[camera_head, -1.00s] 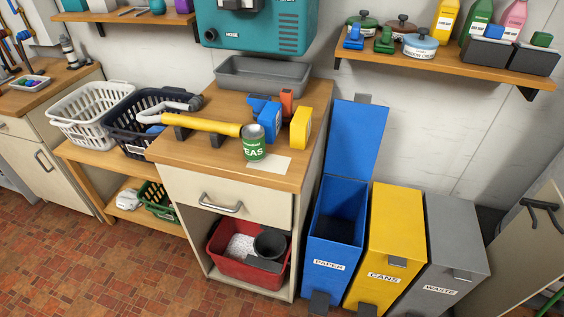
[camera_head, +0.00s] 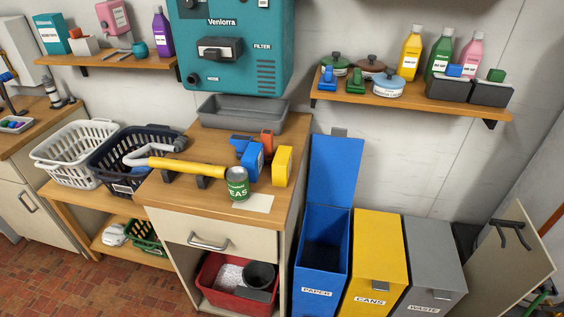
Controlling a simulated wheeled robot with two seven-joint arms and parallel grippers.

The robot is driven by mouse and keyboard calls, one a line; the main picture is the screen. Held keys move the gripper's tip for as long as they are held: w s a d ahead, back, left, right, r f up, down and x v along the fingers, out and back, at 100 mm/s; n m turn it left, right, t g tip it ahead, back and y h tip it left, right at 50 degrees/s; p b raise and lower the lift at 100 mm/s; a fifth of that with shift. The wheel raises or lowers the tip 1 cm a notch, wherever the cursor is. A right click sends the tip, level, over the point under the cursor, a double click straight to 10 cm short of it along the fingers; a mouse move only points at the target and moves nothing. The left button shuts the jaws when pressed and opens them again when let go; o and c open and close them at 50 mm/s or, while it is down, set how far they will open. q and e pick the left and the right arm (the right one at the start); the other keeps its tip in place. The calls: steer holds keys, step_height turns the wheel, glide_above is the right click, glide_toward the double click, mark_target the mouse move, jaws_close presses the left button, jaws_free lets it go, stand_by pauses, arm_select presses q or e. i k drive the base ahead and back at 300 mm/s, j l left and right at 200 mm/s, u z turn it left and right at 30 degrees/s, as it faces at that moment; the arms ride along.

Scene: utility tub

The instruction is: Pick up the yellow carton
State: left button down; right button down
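The yellow carton (camera_head: 282,167) stands upright on the wooden top of the cabinet (camera_head: 160,196), near its right edge. A blue object (camera_head: 254,162) stands just to its left, and an orange-red one (camera_head: 267,140) is behind them. A green can (camera_head: 237,184) labelled as peas stands to the front left of the carton, by a pale sheet (camera_head: 257,203). Neither of my grippers shows in the head view.
A yellow tube (camera_head: 187,166) with a grey bent end lies on dark supports left of the can. A grey tray (camera_head: 240,112) is behind, under a teal machine (camera_head: 230,45). An open blue paper bin (camera_head: 322,265) stands right of the cabinet. A shelf (camera_head: 410,103) hangs above right.

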mark_target(282, 164)
steer(key=i+j+z, duration=0.25)
steer(key=j, duration=0.35)
steer(key=i+j+z, duration=0.1)
steer(key=i+j, duration=0.15)
steer(key=i+j+z, duration=0.15)
steer(key=j, duration=0.3)
steer(key=i+j+z, duration=0.1)
steer(key=j, duration=0.25)
steer(key=i, duration=0.05)
